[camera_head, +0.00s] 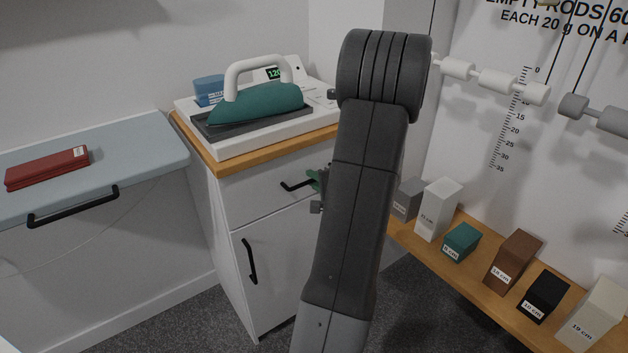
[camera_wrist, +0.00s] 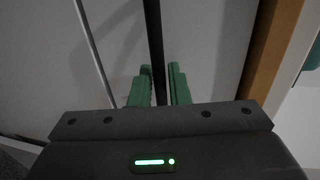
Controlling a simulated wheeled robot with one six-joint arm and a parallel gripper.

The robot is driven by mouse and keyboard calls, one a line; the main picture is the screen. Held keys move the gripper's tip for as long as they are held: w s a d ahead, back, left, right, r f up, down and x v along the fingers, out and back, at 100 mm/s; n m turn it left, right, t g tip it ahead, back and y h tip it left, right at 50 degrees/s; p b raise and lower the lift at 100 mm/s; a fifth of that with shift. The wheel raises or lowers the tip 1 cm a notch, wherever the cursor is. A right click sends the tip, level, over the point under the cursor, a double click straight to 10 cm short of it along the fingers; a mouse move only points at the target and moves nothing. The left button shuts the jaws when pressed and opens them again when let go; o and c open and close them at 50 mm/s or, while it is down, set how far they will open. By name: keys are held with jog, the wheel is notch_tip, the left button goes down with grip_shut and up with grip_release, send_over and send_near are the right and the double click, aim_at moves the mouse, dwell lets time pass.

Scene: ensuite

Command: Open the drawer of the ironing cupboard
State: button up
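The ironing cupboard (camera_head: 232,245) is a white unit with a wooden top edge, left of my arm. Its drawer (camera_head: 245,193) is at the top, and the front looks flush with the cabinet. The black drawer handle (camera_head: 295,186) shows its left end in the head view; my arm hides the rest. My gripper (camera_head: 318,184) is at this handle, mostly hidden by the arm. In the wrist view the dark handle bar (camera_wrist: 155,45) runs between the green fingers of my gripper (camera_wrist: 158,80).
A green iron (camera_head: 257,104) stands on the cupboard top. Below the drawer is a door with a black handle (camera_head: 250,261). A grey-blue board (camera_head: 130,150) with a red block (camera_head: 48,168) is at left. Labelled blocks stand on a wooden shelf (camera_head: 470,272) at right.

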grip_shut()
jog(key=f+b+v, duration=0.2)
jog(key=b+v, duration=0.1)
jog(key=v, duration=0.9)
jog(key=f+b+v, duration=0.2)
jog(key=b+v, duration=0.2)
jog(key=v, duration=0.8)
jog(key=shift+s+d+f, duration=0.3)
jog(key=shift+s+f, duration=0.05)
jog(key=shift+f, duration=0.05)
grip_release()
